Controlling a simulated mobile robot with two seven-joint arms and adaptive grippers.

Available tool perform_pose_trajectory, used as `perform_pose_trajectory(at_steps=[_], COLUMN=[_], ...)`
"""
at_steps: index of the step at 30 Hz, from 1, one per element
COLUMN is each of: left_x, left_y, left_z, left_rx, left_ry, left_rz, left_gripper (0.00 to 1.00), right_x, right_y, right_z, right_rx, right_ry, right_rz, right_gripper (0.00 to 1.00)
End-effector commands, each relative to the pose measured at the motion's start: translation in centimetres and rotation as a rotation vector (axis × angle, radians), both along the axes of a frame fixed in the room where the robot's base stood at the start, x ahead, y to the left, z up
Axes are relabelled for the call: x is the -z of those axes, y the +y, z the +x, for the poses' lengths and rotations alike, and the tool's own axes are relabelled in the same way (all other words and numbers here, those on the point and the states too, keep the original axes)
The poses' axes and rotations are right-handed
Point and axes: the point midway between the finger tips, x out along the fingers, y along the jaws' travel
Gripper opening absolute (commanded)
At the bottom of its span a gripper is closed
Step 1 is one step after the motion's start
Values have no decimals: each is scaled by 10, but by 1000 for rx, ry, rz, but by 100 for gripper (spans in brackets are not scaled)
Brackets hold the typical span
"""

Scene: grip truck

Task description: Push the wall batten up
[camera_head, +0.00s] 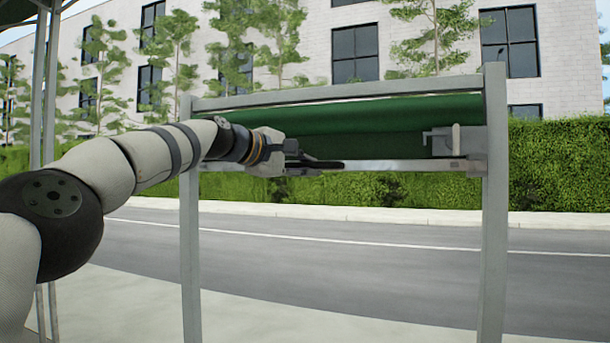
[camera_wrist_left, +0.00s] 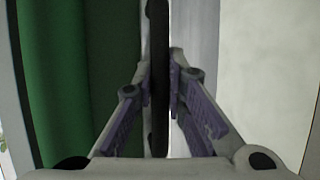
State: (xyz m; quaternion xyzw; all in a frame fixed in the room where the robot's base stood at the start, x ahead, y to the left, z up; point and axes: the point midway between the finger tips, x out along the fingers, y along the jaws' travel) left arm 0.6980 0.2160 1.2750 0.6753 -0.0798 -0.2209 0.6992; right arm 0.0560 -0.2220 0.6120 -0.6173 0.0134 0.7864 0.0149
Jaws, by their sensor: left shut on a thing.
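The wall batten (camera_head: 395,165) is a light grey horizontal bar below a green rolled sheet (camera_head: 370,112), between two grey posts. A black handle (camera_head: 328,165) lies along its near side. My left gripper (camera_head: 300,163) reaches in from the left at the batten's height. In the left wrist view, its two fingers (camera_wrist_left: 161,75) are closed on the black handle (camera_wrist_left: 158,25), one on each side. The grey batten surface (camera_wrist_left: 195,30) runs beside the handle there, with green cloth (camera_wrist_left: 75,70) at left. The gripper hides part of the batten. My right gripper is not in view.
A grey post (camera_head: 494,210) stands on the right and another (camera_head: 190,250) on the left, joined by a top rail (camera_head: 340,92). A grey latch bracket (camera_head: 455,142) sits near the right post. The opening below the batten is clear, with road behind.

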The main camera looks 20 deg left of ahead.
Motion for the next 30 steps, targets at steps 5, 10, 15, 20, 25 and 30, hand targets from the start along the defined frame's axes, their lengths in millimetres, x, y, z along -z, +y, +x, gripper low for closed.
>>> perform_pose_trajectory(at_steps=[5,10,15,20,25,30], left_x=[-11,-13,-13,-9,-9,-15], left_y=[2,2,2,2,5,15], left_z=[-2,-2,-2,-1,-6,-30], left_rx=[-8,-9,-8,-6,-6,-4], left_ry=[-20,-23,-22,-16,-13,-14], left_rz=[-9,-10,-9,-6,-4,-7], left_gripper=[0,0,33,33,33,33], right_x=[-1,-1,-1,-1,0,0], right_y=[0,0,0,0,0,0], right_z=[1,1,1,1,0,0], right_rx=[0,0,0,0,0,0], right_ry=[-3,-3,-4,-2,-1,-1], right_rz=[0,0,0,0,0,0], right_gripper=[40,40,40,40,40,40])
